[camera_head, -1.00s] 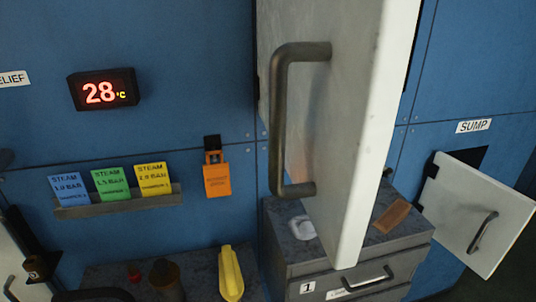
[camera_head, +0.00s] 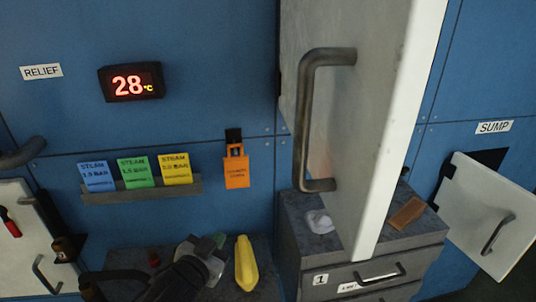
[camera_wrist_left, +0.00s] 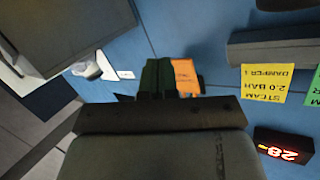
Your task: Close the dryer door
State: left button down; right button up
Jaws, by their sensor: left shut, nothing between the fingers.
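The dryer door (camera_head: 375,130) is a pale grey slab with a white edge, standing open, swung out from the blue wall in the head view. Its long dark bar handle (camera_head: 305,120) is upright on the face toward the left. My left gripper (camera_head: 214,247) is low in the head view, left of the door and below the orange tag, clear of the handle. Its dark green fingers are together and empty in the left wrist view (camera_wrist_left: 170,78). My right gripper is in neither view.
A drawer cabinet (camera_head: 345,250) stands under the door, with a white item (camera_head: 318,222) and a brown block (camera_head: 406,213) on top. A yellow object (camera_head: 246,265) lies beside my left gripper. A card rack (camera_head: 140,193) and a display (camera_head: 131,82) are on the wall. The small sump door (camera_head: 485,205) hangs open.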

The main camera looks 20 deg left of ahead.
pick_arm(q)
notch_tip(320, 180, up, 23)
jog(key=w+m+t+h, duration=0.1)
jog(key=m+t+h, duration=0.6)
jog(key=m+h, duration=0.5)
jog(key=s+d+r+m+g+h, duration=0.2)
jog(key=s+r+m+g+h, duration=0.3)
jog(key=m+g, duration=0.6)
jog(key=s+d+r+m+g+h, duration=0.2)
jog(key=s+r+m+g+h, duration=0.15)
jog(key=s+m+g, duration=0.65)
jog(key=w+d+m+g+y+p, duration=0.1)
jog(key=w+d+p, duration=0.3)
jog(key=d+p, duration=0.4)
jog(key=shift+w+d+r+g+p, duration=0.2)
jog(key=shift+d+g+p, duration=0.2)
jog(key=shift+d, duration=1.8)
